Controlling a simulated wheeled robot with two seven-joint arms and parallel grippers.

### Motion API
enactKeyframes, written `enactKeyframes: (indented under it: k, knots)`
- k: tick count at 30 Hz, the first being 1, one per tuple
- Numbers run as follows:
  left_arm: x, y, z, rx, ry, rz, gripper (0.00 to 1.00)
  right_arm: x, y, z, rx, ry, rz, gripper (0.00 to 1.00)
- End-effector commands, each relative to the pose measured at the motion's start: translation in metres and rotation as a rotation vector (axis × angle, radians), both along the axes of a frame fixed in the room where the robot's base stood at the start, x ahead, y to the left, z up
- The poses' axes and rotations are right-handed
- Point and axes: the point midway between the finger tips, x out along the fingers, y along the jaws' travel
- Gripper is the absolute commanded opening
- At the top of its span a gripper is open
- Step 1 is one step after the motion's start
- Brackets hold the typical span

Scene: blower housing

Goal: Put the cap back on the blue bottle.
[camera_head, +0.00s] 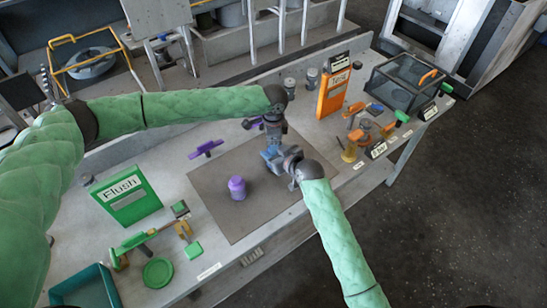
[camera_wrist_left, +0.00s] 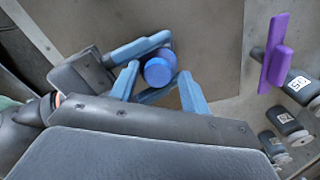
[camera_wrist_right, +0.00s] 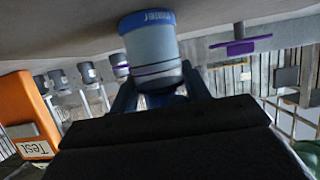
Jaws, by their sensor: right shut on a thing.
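The blue bottle (camera_wrist_right: 155,55) is between my right gripper's fingers, seen close up with a blue lettered band and a greyer body. My right gripper (camera_head: 272,157) is shut on it above the mat. In the left wrist view, a round blue end of the bottle (camera_wrist_left: 159,70) shows between the right gripper's blue fingers. My left gripper (camera_wrist_left: 158,90) appears open and empty, its fingertips close beside that end. Whether the blue end is a cap or the bottle itself I cannot tell. No loose blue cap is clearly visible.
A purple capped bottle (camera_head: 237,188) stands on the grey mat (camera_head: 222,216). A green Flush container (camera_head: 128,196) stands left, an orange Test container (camera_head: 333,92) back right. Small dark jars (camera_head: 289,86) and tools surround the mat.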

Motion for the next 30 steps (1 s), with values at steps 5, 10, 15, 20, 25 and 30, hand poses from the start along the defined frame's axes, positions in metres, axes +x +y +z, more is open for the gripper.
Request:
enactKeyframes:
  k: [5,10,15,20,25,30]
  knots:
    - [-0.002,-0.001,-0.001,0.0,0.003,-0.002,0.51,0.001,-0.001,0.0,0.0,0.0,-0.001,0.0]
    - [-0.002,-0.001,0.004,0.0,0.004,-0.002,0.51,0.001,-0.001,0.0,-0.001,0.0,-0.002,0.0]
    - [-0.002,-0.002,0.022,-0.002,0.003,-0.003,0.51,0.001,-0.001,0.0,-0.001,0.0,-0.002,0.0]
    - [-0.003,-0.002,0.04,-0.002,0.004,-0.003,0.51,0.001,-0.001,-0.001,-0.001,0.001,-0.001,0.0]
    - [-0.003,-0.002,0.045,-0.001,0.004,-0.002,0.51,0.001,0.0,-0.001,-0.001,0.001,-0.001,0.0]
    - [-0.002,-0.002,0.045,-0.001,0.004,-0.002,0.58,0.0,0.0,0.0,-0.001,0.001,-0.001,0.0]
